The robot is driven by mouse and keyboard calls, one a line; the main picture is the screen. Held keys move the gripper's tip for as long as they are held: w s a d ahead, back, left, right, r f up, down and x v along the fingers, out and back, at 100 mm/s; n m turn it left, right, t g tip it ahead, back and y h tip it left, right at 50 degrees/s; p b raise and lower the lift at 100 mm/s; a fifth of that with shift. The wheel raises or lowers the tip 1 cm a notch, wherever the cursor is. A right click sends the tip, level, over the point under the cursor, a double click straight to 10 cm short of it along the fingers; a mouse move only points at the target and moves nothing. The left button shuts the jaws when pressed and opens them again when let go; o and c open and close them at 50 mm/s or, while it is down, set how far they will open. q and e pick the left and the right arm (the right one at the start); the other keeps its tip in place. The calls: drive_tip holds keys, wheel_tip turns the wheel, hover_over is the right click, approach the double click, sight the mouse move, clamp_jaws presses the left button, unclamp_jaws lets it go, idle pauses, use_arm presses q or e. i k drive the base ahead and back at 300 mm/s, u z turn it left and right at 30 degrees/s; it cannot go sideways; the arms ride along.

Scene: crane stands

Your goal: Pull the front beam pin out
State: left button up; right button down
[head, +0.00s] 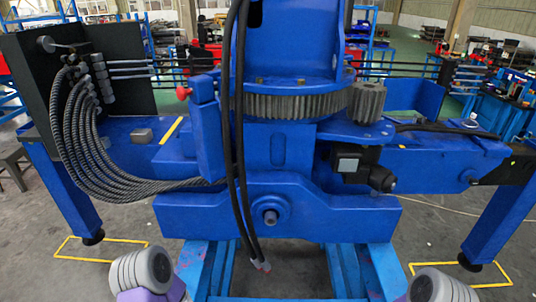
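A blue crane base stands on a stand in front of me in the head view. In the middle of its front blue beam (340,218) is a round boss with a grey pin end (270,217) showing at its centre. The pin sits in the boss; how deep it goes is hidden. A smaller round pin-like fitting (471,181) shows on the right outrigger beam. I cannot tell for certain which one is the front beam pin. Ringed grey parts of my arms show at the bottom left and bottom right. Neither of my grippers is in view.
Two black hoses (236,150) hang down left of the boss, their ends near the blue stand (350,272). Braided hoses (82,150) loop at left. Outrigger legs stand on both sides, at left (75,205) and right (497,225). Yellow squares mark the floor.

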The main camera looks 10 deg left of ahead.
sight(473, 182)
drive_tip(key=z, duration=2.2)
drive_tip(key=i, duration=2.1)
drive_tip(key=u, duration=0.35)
